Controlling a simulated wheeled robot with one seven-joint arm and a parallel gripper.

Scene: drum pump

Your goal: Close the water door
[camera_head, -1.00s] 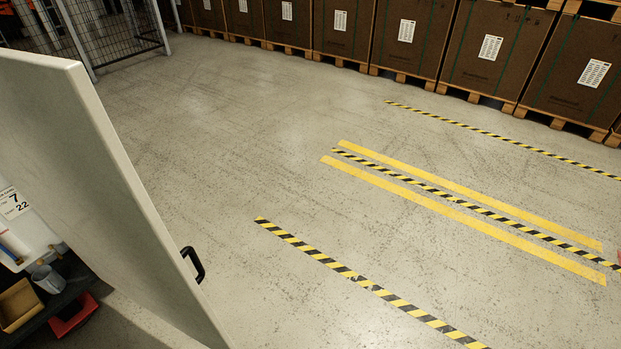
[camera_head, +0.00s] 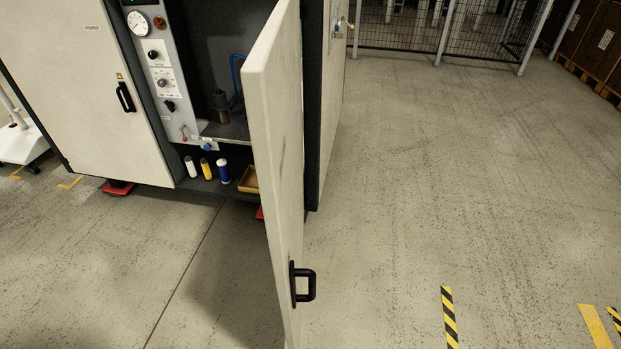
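An open off-white cabinet door (camera_head: 275,130) stands out towards me, seen nearly edge-on, with its black handle (camera_head: 302,284) low on its right-hand face. The door hides part of the open cabinet bay (camera_head: 208,75) behind it. I cannot tell from lettering which one is the water door. My gripper is not in view.
A grey control panel (camera_head: 158,70) with a gauge and knobs stands between the doors. Small bottles (camera_head: 207,169) and a tan box (camera_head: 248,180) sit on the low shelf. A wire fence (camera_head: 400,27) and brown crates (camera_head: 600,45) stand at the back right. The floor right of the door is clear.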

